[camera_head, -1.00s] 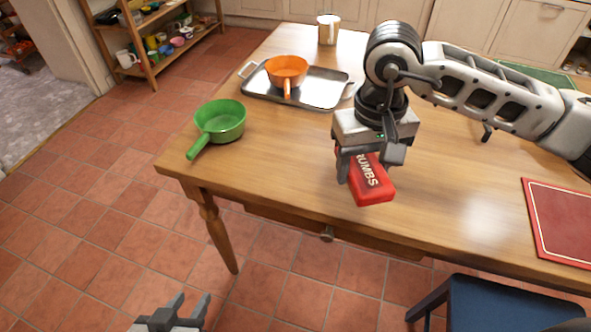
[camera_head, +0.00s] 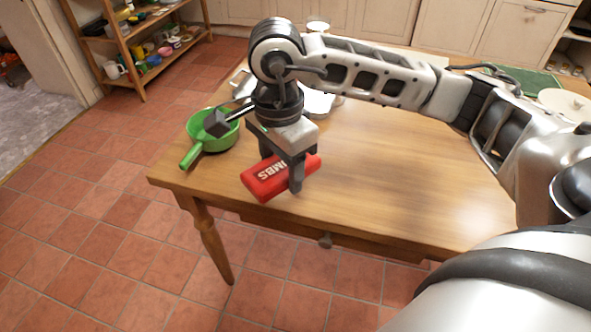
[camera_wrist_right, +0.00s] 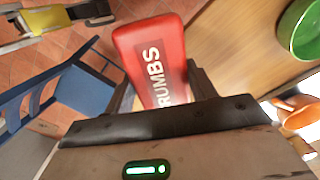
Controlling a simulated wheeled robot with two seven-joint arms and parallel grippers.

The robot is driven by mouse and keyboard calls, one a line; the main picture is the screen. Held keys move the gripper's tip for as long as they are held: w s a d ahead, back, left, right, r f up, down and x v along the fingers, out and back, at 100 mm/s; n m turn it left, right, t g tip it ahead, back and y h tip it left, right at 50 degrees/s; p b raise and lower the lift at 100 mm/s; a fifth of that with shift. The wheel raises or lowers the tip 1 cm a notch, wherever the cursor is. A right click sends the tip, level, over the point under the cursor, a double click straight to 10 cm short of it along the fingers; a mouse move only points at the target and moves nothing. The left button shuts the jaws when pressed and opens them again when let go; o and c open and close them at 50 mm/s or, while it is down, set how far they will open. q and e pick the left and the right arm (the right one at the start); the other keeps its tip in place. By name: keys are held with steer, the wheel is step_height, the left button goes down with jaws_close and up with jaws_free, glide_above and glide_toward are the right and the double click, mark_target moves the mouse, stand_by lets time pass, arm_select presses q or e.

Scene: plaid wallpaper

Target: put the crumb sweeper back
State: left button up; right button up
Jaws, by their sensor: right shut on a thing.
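The crumb sweeper (camera_head: 264,182) is a red block with white "CRUMBS" lettering. My right gripper (camera_head: 283,178) is shut on it near the front left part of the wooden table. Whether the sweeper touches the tabletop or hangs just above it, I cannot tell. In the right wrist view the sweeper (camera_wrist_right: 152,55) sticks out from between the fingers with its lettering showing.
A green pan (camera_head: 215,135) stands just left of my right gripper; it also shows in the wrist view (camera_wrist_right: 300,30). The metal tray (camera_head: 318,104) is mostly hidden behind my arm. The wooden table (camera_head: 390,180) is clear to the right. A blue chair (camera_wrist_right: 75,90) shows in the wrist view.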

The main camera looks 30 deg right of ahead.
steer(key=m, duration=0.6)
steer(key=shift+s+d, duration=0.2)
steer(key=m, duration=0.3)
steer(key=shift+s+d, duration=0.1)
steer(key=m, duration=0.6)
steer(key=shift+s+d+r+b, duration=0.1)
steer(key=shift+s+d+b, duration=0.05)
steer(key=shift+d+b, duration=0.15)
steer(key=m, duration=0.6)
steer(key=shift+s+d, duration=0.15)
steer(key=shift+d, duration=0.05)
steer(key=m, duration=0.4)
steer(key=shift+s+d+m, duration=0.1)
steer(key=shift+d+m, duration=0.1)
steer(key=shift+m, duration=0.1)
steer(key=m, duration=0.2)
steer(key=shift+d+r+m, duration=0.1)
steer(key=shift+m, duration=0.2)
steer(key=shift+d+m, duration=0.1)
steer(key=shift+m, duration=0.3)
steer(key=w+d+f, duration=0.2)
steer(key=w+f, duration=0.1)
steer(key=w+d+f, duration=0.2)
steer(key=w+f, duration=0.1)
steer(key=w, duration=0.1)
steer(key=w+d+f, duration=0.3)
steer(key=w, duration=0.1)
steer(key=shift+w+d+f, duration=0.2)
steer(key=shift+f, duration=1.8)
